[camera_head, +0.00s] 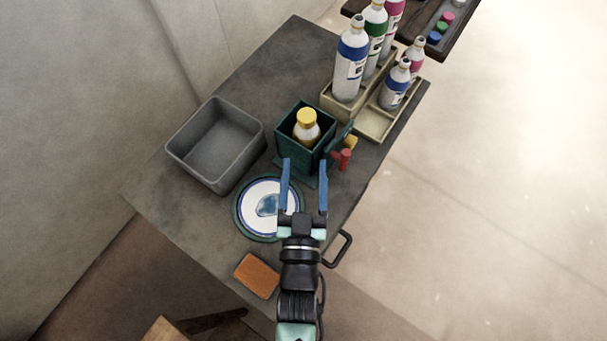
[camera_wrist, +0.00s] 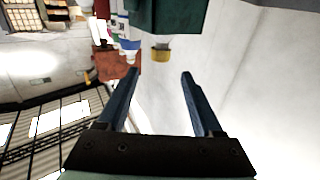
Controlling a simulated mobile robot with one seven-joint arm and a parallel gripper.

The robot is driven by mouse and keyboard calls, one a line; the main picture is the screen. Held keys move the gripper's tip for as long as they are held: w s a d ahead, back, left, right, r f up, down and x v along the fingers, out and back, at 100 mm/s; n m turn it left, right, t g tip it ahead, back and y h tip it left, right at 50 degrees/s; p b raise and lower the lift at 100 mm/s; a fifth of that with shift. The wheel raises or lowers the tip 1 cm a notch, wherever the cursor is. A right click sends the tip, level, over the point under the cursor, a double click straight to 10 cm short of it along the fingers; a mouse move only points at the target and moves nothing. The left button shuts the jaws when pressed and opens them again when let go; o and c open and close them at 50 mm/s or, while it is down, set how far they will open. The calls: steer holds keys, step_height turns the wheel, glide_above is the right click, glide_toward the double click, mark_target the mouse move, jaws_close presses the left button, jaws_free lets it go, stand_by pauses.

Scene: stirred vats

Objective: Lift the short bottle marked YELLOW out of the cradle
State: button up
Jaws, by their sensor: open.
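The short bottle (camera_head: 305,133) is pale with a yellow cap and stands in the dark green box-shaped cradle (camera_head: 291,155), only its top showing. Its marking cannot be read, and its lower body is hidden by the cradle walls. In the wrist view the yellow cap (camera_wrist: 160,55) shows beyond the fingertips, below the inverted-looking cradle (camera_wrist: 170,18). My gripper (camera_head: 305,163) has two blue fingers spread apart with nothing between them. In the head view it overlaps the cradle's near side; in the wrist view (camera_wrist: 158,74) the cap lies between the finger lines, apart from them.
A grey bin (camera_head: 214,183) stands left of the cradle, and a blue-rimmed plate (camera_head: 243,222) in front. A red knob (camera_head: 345,159) is at the cradle's right. A beige rack (camera_head: 374,125) of bottles stands behind right. An orange block (camera_head: 257,275) lies near the front.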

mark_target(306, 128)
steer(key=w, duration=0.8)
steer(key=w+f+p, duration=0.1)
steer(key=w, duration=0.3)
steer(key=shift+d, duration=0.1)
jaws_close()
jaws_free()
steer(key=shift+s+f, duration=0.1)
steer(key=shift+s, duration=0.05)
steer(key=s+b, duration=0.1)
steer(key=s, duration=1.1)
steer(key=shift+s+a, duration=0.2)
steer(key=shift+s, duration=0.2)
